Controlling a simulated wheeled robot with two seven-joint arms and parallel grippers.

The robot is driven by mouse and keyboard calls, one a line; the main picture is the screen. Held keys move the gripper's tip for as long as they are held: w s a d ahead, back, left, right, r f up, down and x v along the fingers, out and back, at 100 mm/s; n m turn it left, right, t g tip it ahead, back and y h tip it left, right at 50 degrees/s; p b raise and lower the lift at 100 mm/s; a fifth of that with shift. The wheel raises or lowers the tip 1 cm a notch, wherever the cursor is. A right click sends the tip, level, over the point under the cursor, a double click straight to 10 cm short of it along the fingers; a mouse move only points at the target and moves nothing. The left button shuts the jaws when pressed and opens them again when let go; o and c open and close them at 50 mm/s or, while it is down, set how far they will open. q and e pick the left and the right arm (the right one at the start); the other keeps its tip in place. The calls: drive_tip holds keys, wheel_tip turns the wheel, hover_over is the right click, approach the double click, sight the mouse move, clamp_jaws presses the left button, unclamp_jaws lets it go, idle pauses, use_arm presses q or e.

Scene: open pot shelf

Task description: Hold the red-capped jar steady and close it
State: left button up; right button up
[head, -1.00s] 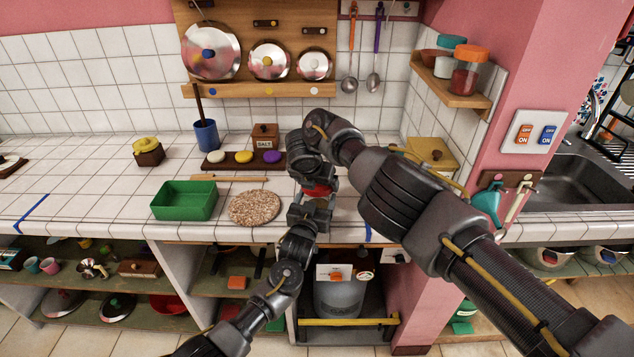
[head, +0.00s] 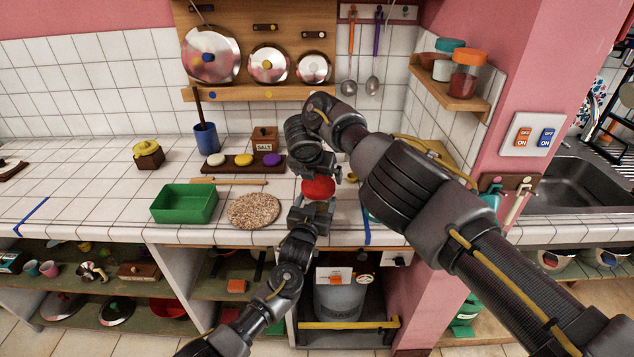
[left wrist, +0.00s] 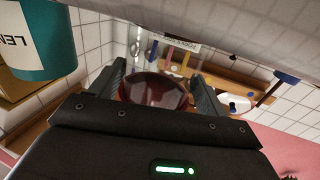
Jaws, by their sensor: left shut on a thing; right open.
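The jar's red cap (head: 318,188) shows in the head view near the counter's front edge. My left gripper (head: 310,212) is in front of and below the cap, and the jar body is mostly hidden there. In the left wrist view, the left gripper (left wrist: 160,92) is shut on the dark red, glassy-looking jar (left wrist: 153,88), with one finger on each side. My right gripper (head: 325,172) is open, just above and behind the cap, its fingers partly hidden. I cannot tell how tightly the cap sits.
A green tray (head: 185,204) and a round speckled mat (head: 254,209) lie left of the jar. A salt box (head: 264,140) and a dark board (head: 216,166) with coloured pieces stand behind. A teal-and-white container (left wrist: 40,45) shows in the left wrist view.

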drive_tip(key=shift+r, duration=0.3)
drive_tip(key=shift+s+a+r, duration=0.1)
drive_tip(key=shift+r, duration=0.15)
drive_tip(key=v, duration=0.7)
use_arm(q)
drive_tip(key=o, duration=1.9)
drive_tip(key=shift+o, duration=0.2)
